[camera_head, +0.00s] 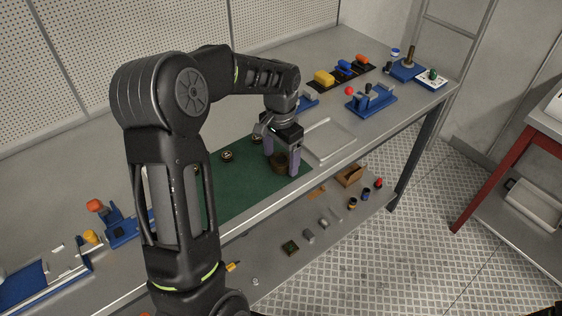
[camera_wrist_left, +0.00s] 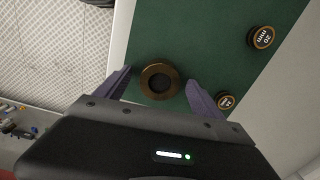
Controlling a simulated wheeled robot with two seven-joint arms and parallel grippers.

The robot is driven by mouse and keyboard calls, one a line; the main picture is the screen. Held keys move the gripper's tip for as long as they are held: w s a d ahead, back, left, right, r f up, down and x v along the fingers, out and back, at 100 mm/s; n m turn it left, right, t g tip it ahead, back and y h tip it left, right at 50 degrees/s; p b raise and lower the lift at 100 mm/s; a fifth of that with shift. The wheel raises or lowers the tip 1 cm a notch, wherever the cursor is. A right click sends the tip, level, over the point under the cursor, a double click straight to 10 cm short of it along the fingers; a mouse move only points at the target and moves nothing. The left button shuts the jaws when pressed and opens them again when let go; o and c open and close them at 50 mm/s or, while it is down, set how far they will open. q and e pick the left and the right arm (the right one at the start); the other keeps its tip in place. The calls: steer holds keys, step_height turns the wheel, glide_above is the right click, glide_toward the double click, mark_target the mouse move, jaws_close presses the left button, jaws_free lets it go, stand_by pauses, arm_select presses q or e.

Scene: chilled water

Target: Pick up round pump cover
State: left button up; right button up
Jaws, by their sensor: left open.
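The round pump cover appears as a brown bronze ring with a dark centre hole (camera_wrist_left: 147,83) in the left wrist view. In the head view the same brown round part (camera_head: 279,168) lies on the green mat (camera_head: 235,190), near the mat's right end. My left gripper (camera_head: 282,163) points down over it with its two fingers apart, one on either side of the part. In the left wrist view the open fingers (camera_wrist_left: 159,77) flank the ring, with gaps visible on both sides. My right gripper is not in view.
Two smaller round weights (camera_head: 227,156) (camera_wrist_left: 261,37) lie on the mat beside the ring. A shallow metal tray (camera_head: 329,140) is to the right. Blue fixtures (camera_head: 371,101) and coloured tools stand further along the bench. My left arm hides the bench's middle left.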

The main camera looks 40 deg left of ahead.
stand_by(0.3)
arm_select(q)
jaws_close()
stand_by(0.7)
